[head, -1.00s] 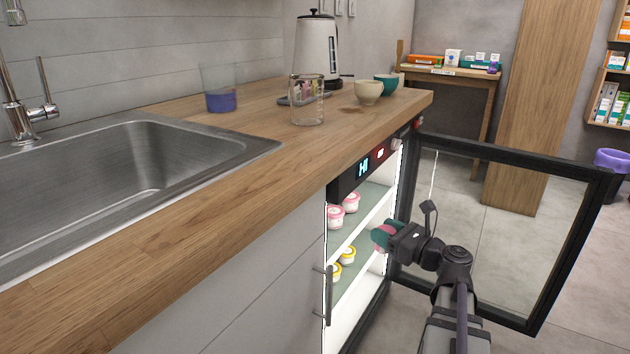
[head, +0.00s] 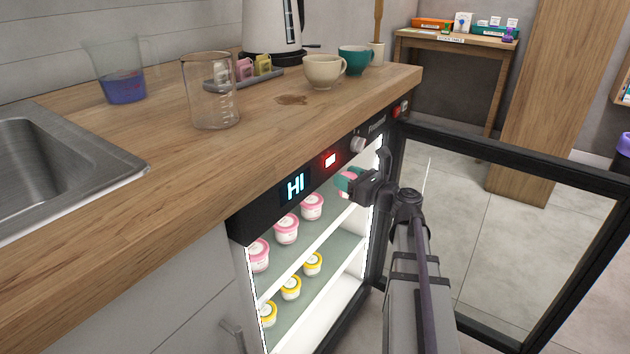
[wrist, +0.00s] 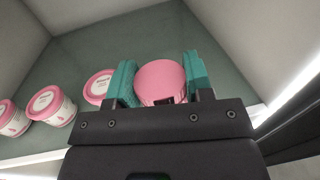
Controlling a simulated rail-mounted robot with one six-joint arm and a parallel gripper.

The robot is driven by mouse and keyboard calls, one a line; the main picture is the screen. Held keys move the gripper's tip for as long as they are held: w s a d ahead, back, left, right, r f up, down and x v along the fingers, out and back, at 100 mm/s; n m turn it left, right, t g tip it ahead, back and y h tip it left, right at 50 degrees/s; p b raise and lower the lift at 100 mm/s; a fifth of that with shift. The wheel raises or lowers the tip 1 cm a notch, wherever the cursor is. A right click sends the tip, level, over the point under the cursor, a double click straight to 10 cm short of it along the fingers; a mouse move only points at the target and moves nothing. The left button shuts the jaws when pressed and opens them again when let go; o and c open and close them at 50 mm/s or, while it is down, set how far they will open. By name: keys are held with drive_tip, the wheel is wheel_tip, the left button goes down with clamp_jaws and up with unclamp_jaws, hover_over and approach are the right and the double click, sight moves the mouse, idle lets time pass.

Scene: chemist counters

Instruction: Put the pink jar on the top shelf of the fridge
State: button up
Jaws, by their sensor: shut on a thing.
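My gripper (head: 350,179) has its teal fingers shut on a pink jar (head: 347,188), and the jar also shows between the fingers in the wrist view (wrist: 160,81). The jar is inside the open fridge at the level of the top shelf (head: 276,257), toward its right end. I cannot tell whether its base touches the shelf. Other pink-lidded jars (head: 286,228) stand in a row on that shelf, left of the held jar. In the wrist view the nearest pink-lidded jar (wrist: 97,86) is close beside the left finger.
Yellow-lidded jars (head: 291,287) stand on the lower shelf. The open glass door (head: 515,240) is right of my arm. The counter (head: 250,130) overhangs the fridge and holds a beaker, cups and a kettle. Shelf room shows behind the jars in the wrist view.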

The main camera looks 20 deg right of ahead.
drive_tip(key=x, duration=0.8)
drive_tip(key=shift+w, duration=0.1)
wheel_tip(320, 180, down, 4)
drive_tip(key=b, duration=0.4)
drive_tip(key=shift+r, duration=0.25)
drive_tip(key=shift+f, duration=0.25)
drive_tip(key=o, duration=1)
drive_tip(key=shift+r, duration=0.1)
drive_tip(key=shift+r+p, duration=0.3)
drive_tip(key=shift+p, duration=0.1)
drive_tip(key=v, duration=1.2)
drive_tip(key=shift+f, duration=0.15)
